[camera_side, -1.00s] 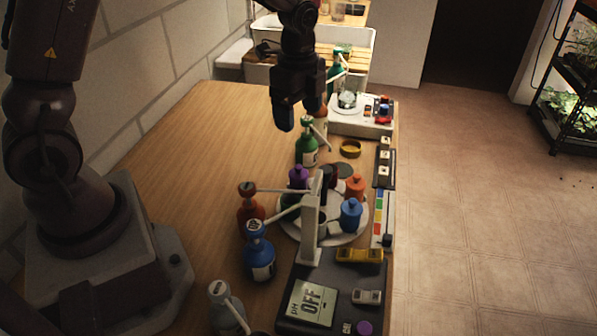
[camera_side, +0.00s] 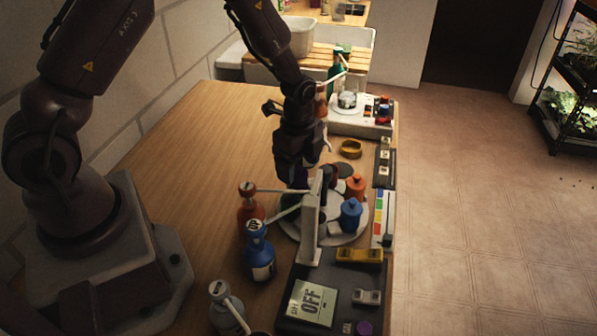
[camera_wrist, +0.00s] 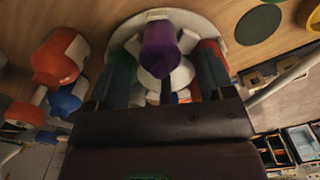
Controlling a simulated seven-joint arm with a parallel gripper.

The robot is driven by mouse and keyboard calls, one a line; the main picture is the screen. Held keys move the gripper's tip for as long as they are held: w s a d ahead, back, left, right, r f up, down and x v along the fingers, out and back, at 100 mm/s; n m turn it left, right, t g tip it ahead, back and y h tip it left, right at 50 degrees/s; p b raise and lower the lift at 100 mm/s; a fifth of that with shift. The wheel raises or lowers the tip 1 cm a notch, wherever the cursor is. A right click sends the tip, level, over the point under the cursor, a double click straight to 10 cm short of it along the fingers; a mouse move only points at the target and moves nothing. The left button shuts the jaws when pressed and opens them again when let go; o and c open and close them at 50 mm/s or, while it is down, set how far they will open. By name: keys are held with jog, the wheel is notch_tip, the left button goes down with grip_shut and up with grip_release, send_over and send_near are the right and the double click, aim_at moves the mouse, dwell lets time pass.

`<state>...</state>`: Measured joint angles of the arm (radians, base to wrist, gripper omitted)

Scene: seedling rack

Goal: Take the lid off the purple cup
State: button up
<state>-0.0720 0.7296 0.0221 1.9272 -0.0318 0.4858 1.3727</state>
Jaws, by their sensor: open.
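The purple lid (camera_wrist: 160,47) of the purple cup shows in the wrist view, between the two fingers of my gripper (camera_wrist: 163,62). A finger stands on each side of it, and the gripper is open. I cannot tell whether either finger touches the lid. The cup body is mostly hidden below the lid. In the side view my gripper (camera_side: 294,182) is low over the left back part of the round white tray (camera_side: 345,240) and hides the purple cup there.
A blue cup (camera_side: 350,215) and an orange cup (camera_side: 355,187) stand on the tray. A pale upright post (camera_side: 311,222) rises close in front of my gripper. Red (camera_side: 249,213) and blue (camera_side: 260,258) pump bottles stand to the left. The table's left back is clear.

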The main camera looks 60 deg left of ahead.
jog(key=shift+f, duration=0.35)
jog(key=c, duration=1)
jog(key=shift+r, duration=0.1)
